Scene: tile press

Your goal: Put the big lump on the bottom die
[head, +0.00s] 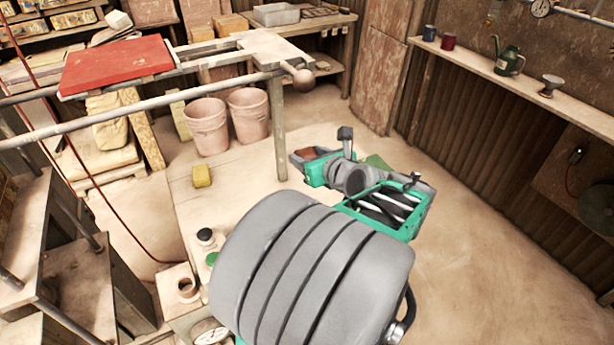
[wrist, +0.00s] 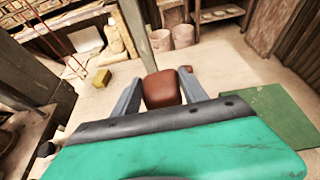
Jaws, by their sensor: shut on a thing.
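A reddish-brown lump (wrist: 162,88) sits between the two grey fingers of my gripper (wrist: 160,97) in the wrist view. My gripper is shut on it and holds it. In the head view the lump (head: 308,153) shows partly at the far end of my green and grey gripper (head: 305,158), over the pale bench. A smaller reddish-brown piece (wrist: 185,69) shows just beyond the right finger; I cannot tell whether it is a separate lump. I cannot make out the bottom die for certain; my arm covers much of the bench.
A yellow block (head: 201,176) lies on the pale bench (head: 225,168). A red board (head: 115,65) lies on a raised frame with a ball-ended bar (head: 303,77). A post (head: 277,130) stands near my gripper. A green mat (wrist: 265,115) lies at right. Two pink buckets (head: 206,127) stand behind.

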